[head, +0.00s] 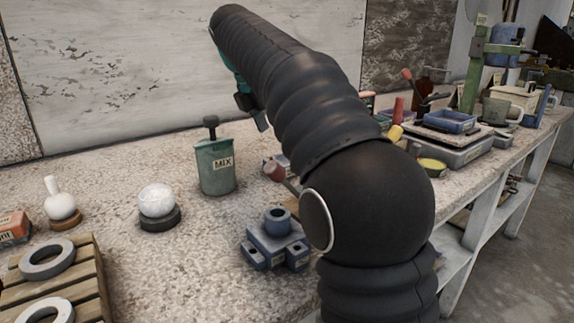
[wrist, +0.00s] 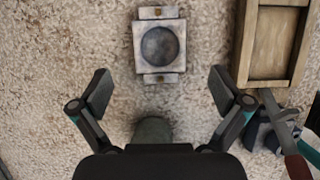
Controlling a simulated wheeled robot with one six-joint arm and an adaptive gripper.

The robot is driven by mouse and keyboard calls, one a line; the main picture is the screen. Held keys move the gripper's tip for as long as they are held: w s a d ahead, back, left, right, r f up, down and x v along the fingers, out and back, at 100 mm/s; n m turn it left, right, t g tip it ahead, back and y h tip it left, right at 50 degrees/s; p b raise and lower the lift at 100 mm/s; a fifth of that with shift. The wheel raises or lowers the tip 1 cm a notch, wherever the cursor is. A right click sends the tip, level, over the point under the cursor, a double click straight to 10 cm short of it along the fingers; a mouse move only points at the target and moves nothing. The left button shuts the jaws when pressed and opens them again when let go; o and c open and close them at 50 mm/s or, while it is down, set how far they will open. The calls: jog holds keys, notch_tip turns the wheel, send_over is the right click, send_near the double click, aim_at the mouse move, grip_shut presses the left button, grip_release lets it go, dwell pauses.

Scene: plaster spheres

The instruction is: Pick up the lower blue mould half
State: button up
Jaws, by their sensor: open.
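A pale blue-grey mould half (wrist: 139,40) lies flat in the wrist view, its round hollow facing up, with small brass-coloured spots on its two end tabs. My gripper (wrist: 160,92) is open and empty, its fingers spread wide. The mould half shows beyond the fingertips, centred between them; the height gap is hard to judge. In the head view a blue mould block with a round collar (head: 277,240) stands on the bench. In that view my gripper (head: 252,108) is partly seen behind my arm. I cannot make out the hollow mould half there; my arm may hide it.
A wooden tray (wrist: 241,45) lies right of the mould half, with a red-handled tool (wrist: 298,167) below it. A green rounded thing (wrist: 153,129) sits between the gripper's bases. On the bench stand a green MIX canister (head: 215,165) and a white ball on a dark ring (head: 157,201).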

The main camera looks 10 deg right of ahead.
jog(key=shift+x, duration=3.3)
jog(key=c, duration=1.3)
